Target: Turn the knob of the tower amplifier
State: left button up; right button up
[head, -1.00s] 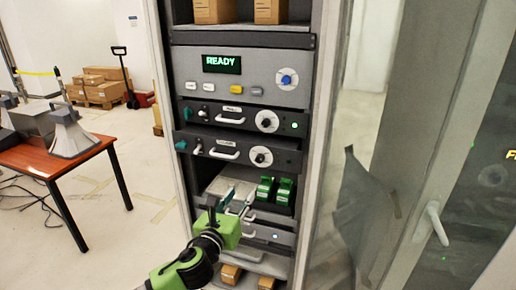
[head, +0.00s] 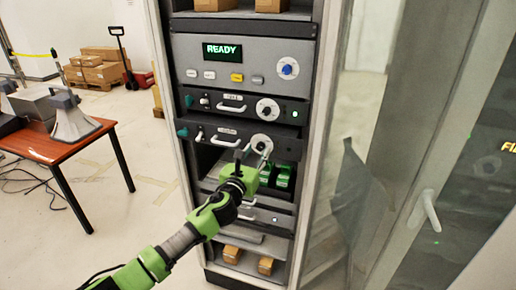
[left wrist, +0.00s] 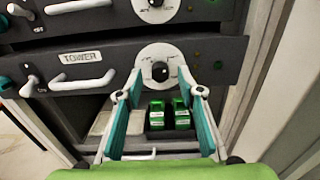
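The tower amplifier (left wrist: 90,76) is the dark rack unit labelled TOWER, with a white handle. Its black knob (left wrist: 160,71) sits on a round white dial at the unit's right side; the dial also shows in the head view (head: 262,142), partly behind my gripper. My left gripper (head: 254,155) is open and empty, just in front of and slightly below the dial. In the left wrist view its two teal fingers point toward the dial, one tip at each side of the knob. I cannot tell whether they touch the panel. My right gripper is out of view.
A similar amplifier (head: 230,105) with its own dial is directly above. Over it is a grey panel with a READY display (head: 222,50) and blue knob. Green blocks (left wrist: 168,115) sit on the shelf below. A glass door with a handle (head: 426,210) stands open at right.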

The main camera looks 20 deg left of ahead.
pick_arm(q)
jog(key=shift+w, duration=0.85)
grip_shut()
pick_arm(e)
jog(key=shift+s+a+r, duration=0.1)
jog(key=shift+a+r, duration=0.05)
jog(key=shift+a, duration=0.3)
